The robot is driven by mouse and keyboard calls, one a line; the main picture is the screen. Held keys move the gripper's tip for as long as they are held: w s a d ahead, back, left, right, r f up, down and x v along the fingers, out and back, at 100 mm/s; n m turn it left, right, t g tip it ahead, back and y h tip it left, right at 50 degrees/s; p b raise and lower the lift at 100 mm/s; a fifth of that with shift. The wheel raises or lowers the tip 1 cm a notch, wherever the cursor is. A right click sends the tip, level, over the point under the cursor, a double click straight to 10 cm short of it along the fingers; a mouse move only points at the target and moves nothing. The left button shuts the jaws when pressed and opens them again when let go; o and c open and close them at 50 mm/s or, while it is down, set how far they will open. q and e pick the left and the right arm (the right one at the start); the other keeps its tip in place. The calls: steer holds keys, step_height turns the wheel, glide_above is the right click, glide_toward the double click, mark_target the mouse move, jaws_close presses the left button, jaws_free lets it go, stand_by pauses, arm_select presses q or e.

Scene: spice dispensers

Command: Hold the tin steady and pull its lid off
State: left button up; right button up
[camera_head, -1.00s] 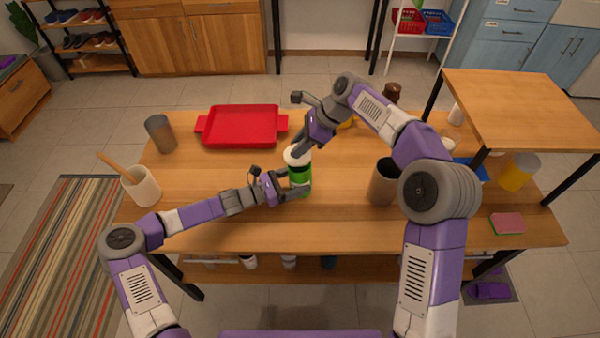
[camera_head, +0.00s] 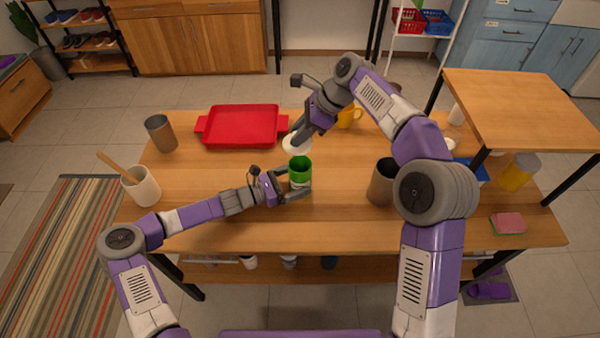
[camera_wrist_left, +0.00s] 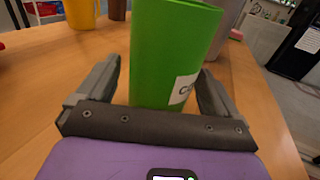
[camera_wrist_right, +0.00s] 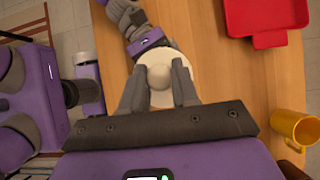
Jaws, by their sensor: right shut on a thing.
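The tin (camera_head: 300,173) is a bright green cylinder with a white label, upright on the wooden table. Its open top shows in the head view. It also fills the middle of the left wrist view (camera_wrist_left: 170,50). My left gripper (camera_head: 296,184) has its fingers on both sides of the tin; a gap shows beside the left finger in the left wrist view (camera_wrist_left: 160,88). The white round lid (camera_head: 296,147) is off the tin, behind it in the head view. My right gripper (camera_wrist_right: 160,72) is shut on the lid's knob; the lid's disc (camera_wrist_right: 207,76) shows below the fingers.
A red tray (camera_head: 240,126) lies behind left. A yellow mug (camera_head: 348,117) stands behind right. A dark cylinder (camera_head: 382,184) stands right of the tin. A grey-brown cup (camera_head: 160,134) and a white pot (camera_head: 142,188) stand left. Bare table lies between.

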arm_select(q)
steer(key=shift+o, duration=0.2)
steer(key=shift+r, duration=0.1)
steer(key=v, duration=1.2)
